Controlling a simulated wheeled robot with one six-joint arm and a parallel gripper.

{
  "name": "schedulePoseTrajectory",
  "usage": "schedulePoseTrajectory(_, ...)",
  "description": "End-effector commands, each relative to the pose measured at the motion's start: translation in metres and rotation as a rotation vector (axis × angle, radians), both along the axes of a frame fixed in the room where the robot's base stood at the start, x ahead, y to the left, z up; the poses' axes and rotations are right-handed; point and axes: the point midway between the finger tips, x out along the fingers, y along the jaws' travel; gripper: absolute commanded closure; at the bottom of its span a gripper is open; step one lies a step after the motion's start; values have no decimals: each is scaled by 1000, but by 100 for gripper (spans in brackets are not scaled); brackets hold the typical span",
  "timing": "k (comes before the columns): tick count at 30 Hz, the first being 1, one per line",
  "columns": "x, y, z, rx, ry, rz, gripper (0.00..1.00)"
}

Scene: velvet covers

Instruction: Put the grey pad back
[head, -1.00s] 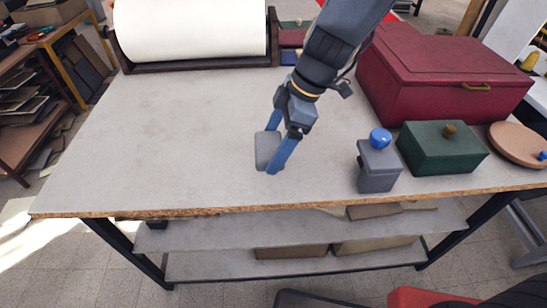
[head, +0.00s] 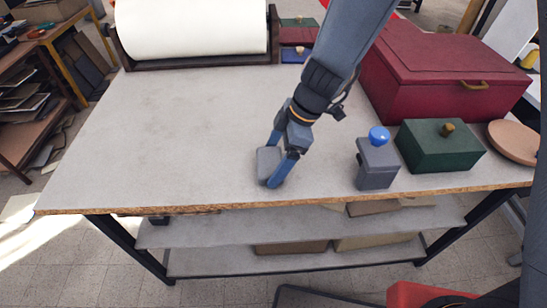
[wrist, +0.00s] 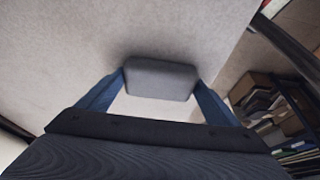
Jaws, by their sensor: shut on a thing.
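The grey pad (head: 268,162) is a small rounded block. My gripper (head: 275,172) is shut on it, low over the tabletop near the table's front edge. In the wrist view the pad (wrist: 160,79) sits between my two blue fingers (wrist: 160,92), with a dark shadow close beside it. I cannot tell whether the pad touches the table. A grey box with a blue ball knob (head: 378,163) stands upright to the right of my gripper, apart from it.
A green box (head: 440,150), a red chest (head: 445,75) and a round tan disc (head: 515,140) fill the right side. A white roll in a dark holder (head: 190,30) lies at the back. The table's (head: 150,130) left and middle are clear.

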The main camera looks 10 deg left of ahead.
Motion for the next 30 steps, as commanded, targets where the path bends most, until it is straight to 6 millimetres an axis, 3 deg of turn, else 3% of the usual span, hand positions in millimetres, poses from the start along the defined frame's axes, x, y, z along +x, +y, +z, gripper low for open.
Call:
schedulePoseTrajectory(1, 0, 0, -2, 0, 0, 0, 32)
schedulePoseTrajectory(2, 0, 0, -2, 0, 0, 0, 13)
schedulePoseTrajectory(4, 0, 0, -1, 0, 0, 0, 1)
schedulePoseTrajectory(17, 1, -1, 6, 2, -3, 0, 0)
schedulePoseTrajectory(30, 11, -28, 73, 2, -5, 0, 0)
